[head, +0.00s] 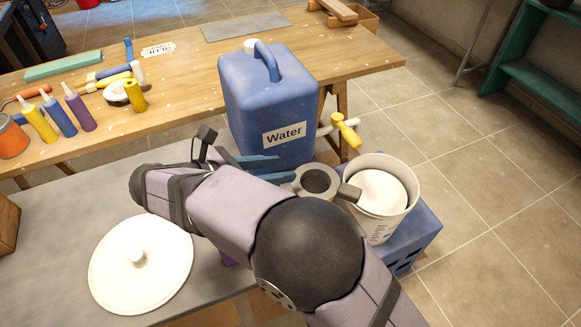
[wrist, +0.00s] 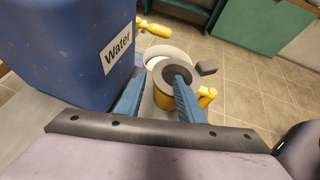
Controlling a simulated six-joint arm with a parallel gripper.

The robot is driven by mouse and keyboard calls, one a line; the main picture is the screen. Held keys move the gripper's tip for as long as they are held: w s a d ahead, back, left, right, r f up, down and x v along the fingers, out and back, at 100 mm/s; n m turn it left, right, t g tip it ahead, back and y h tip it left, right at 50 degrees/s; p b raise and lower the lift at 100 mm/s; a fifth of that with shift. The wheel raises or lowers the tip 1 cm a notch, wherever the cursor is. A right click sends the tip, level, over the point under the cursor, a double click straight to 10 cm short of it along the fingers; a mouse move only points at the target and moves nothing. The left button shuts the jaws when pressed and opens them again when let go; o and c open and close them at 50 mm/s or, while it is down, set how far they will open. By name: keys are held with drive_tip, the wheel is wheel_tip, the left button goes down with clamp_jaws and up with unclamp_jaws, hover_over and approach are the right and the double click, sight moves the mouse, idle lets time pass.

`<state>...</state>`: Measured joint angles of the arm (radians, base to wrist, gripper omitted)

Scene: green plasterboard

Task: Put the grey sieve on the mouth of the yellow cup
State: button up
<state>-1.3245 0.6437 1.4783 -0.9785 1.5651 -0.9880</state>
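The grey sieve (head: 316,171) is a ring with a dark middle and a short blocky handle pointing right, just left of the white bucket. It also shows in the wrist view (wrist: 169,70), above the yellow cup (wrist: 162,100). The cup's body and yellow handle show below the sieve there; my arm hides most of the cup in the head view. The sieve appears to lie over the cup's mouth, but I cannot tell how well it is seated. My gripper (head: 275,168) has its blue fingers apart. In the wrist view the right finger overlaps the ring and the left is clear of it.
A blue water canister (head: 268,105) with a yellow tap stands close behind my gripper. A white bucket (head: 378,222) stands on a blue crate (head: 415,250) at right. A white lid (head: 140,275) lies on the grey bench. Bottles and tools lie on the wooden table (head: 190,85).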

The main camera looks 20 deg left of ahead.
drive_tip(key=v, duration=0.4)
drive_tip(key=shift+s+a, duration=0.1)
drive_tip(key=shift+s, duration=0.05)
idle(0.4)
